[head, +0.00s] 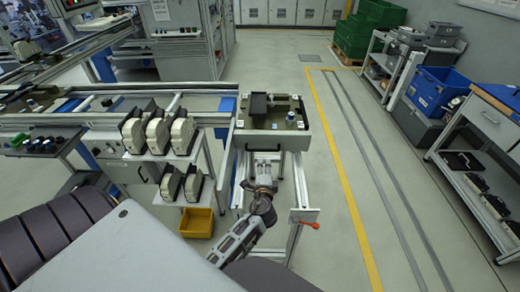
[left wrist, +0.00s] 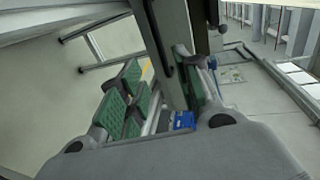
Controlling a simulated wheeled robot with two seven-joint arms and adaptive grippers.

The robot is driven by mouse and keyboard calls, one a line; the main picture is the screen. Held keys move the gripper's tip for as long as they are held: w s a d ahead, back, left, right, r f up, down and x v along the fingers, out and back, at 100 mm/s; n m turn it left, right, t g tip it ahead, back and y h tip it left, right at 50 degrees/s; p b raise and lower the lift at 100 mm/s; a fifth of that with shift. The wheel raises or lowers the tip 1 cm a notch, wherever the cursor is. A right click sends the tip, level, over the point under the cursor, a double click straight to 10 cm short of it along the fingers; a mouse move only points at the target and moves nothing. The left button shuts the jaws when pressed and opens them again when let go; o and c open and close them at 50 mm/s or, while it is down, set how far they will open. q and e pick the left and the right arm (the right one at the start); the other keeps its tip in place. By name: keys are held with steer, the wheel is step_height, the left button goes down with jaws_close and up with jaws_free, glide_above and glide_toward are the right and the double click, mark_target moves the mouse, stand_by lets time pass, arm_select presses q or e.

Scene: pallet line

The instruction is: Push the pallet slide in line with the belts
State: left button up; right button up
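The pallet slide (head: 296,140) is a light grey frame with a tray-like top, at the right end of the belts (head: 190,119) in the head view. A pallet with a dark block and small parts (head: 284,112) lies on it. I cannot tell whether the slide is exactly in line with the belts. My left gripper (head: 262,166) is low at the slide's near side, below its front edge. In the left wrist view, its green-padded fingers (left wrist: 160,95) are spread, with a grey bar (left wrist: 174,50) passing between or just beyond them. Contact cannot be told. My right gripper is not in view.
Black and white housings (head: 158,135) stand on a rack left of the slide, above a yellow bin (head: 197,222). An orange-red handle (head: 309,225) sticks out at the frame's lower right. Clear floor with a yellow line (head: 345,180) lies to the right, before shelves with blue crates (head: 437,90).

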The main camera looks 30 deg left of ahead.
mark_target(264, 151)
arm_select(q)
steer(key=shift+s+a, duration=0.1)
stand_by(0.3)
steer(key=shift+p+x, duration=0.6)
steer(key=shift+x, duration=6.3)
jaws_close()
